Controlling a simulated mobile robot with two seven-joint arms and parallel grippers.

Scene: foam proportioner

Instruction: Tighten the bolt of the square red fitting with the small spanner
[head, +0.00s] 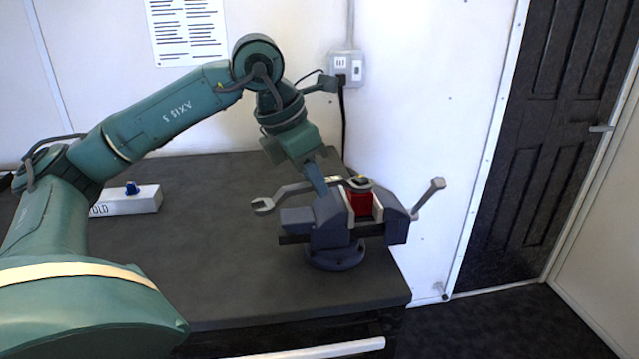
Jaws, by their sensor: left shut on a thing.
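The square red fitting (361,202) is clamped upright between the jaws of a blue-grey vise (336,235) at the bench's right end. A dark round top with a small yellowish spot (358,182) shows on the fitting; I cannot make out the bolt clearly. My left gripper (322,188) comes down from above, just left of the fitting, shut on the grey spanner (285,194). The spanner's open end points left, clear of the vise. Its other end reaches to the fitting's top; whether it sits around the bolt is too small to tell. My right gripper is not in view.
The dark bench top (225,260) is clear left of the vise. A white block with a blue knob (132,188) stands at the back left. The vise's handle (430,197) sticks out right. A wall socket (347,68) with a cable hangs behind. A dark door (545,150) is at right.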

